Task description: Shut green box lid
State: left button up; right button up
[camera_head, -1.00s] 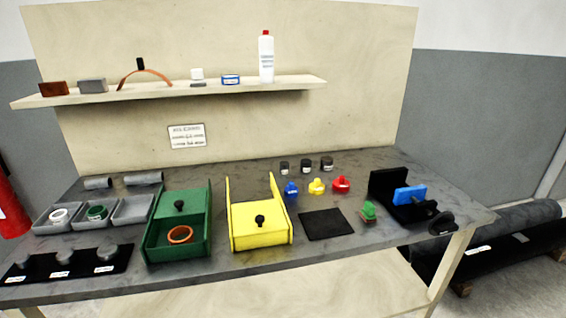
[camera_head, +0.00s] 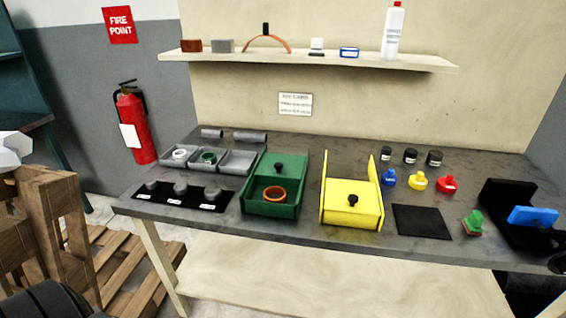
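The green box (camera_head: 271,207) stands on the workbench, left of the yellow box. An orange-brown ring (camera_head: 274,194) shows inside the open front part.
The yellow box (camera_head: 350,216) with a black knob stands close on the right. Grey trays (camera_head: 238,162) with rings and a black mat (camera_head: 160,194) with several knobbed pieces lie to the left. A black square pad (camera_head: 422,222) lies right. Wooden pallets (camera_head: 120,265) are on the floor at left.

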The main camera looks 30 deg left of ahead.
aim_at(271, 164)
jog(key=k, duration=1.3)
jog(key=u, duration=0.6)
jog(key=i, duration=0.55)
jog(key=u, duration=0.6)
jog(key=i, duration=0.8)
jog(key=z, duration=0.55)
jog(key=i, duration=0.45)
jog(key=z, duration=0.5)
